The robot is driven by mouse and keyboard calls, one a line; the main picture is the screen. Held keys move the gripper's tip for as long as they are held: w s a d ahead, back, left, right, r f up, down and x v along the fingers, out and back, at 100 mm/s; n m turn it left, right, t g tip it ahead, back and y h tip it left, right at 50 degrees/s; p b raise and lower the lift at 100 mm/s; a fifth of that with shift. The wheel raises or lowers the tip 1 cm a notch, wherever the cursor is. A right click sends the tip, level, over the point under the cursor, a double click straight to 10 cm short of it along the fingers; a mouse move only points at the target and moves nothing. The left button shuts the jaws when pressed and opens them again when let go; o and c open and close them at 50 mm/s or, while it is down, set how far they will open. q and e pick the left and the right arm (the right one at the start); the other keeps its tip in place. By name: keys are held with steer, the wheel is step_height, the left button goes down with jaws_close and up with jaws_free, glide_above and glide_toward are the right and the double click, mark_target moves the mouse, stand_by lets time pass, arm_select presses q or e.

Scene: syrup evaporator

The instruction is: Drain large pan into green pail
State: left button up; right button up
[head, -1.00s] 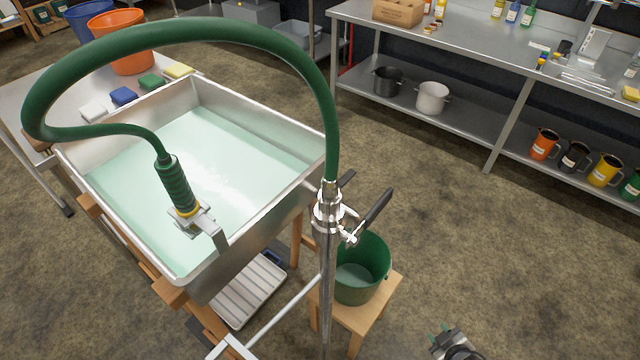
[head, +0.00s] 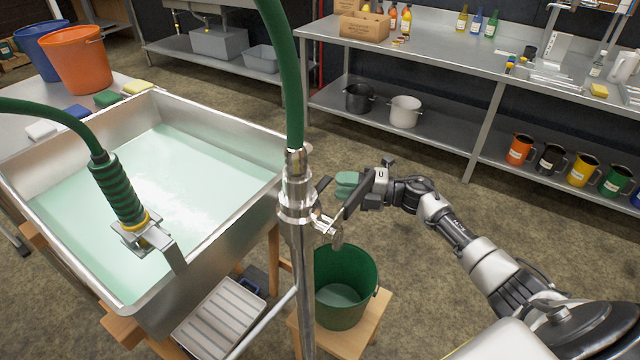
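The large steel pan (head: 225,242) holds pale green liquid and stands on a wooden frame at left. A green hose (head: 283,70) with a ribbed end fitting (head: 118,190) clipped at the pan's front rim arches over to a steel standpipe with a valve (head: 297,200). The green pail (head: 352,302) stands below on a wooden stool, with some pale liquid inside. My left gripper is out of view.
A scale-like slatted platform (head: 222,318) sits under the pan. Orange (head: 80,55) and blue (head: 38,50) buckets and several sponges are on the left table. A steel workbench (head: 440,60) with pots and mugs below runs along the back right. Floor between is clear.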

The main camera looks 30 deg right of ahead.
mark_target(323, 183)
steer(key=x, duration=0.5)
steer(key=shift+w, duration=0.1)
jaws_close()
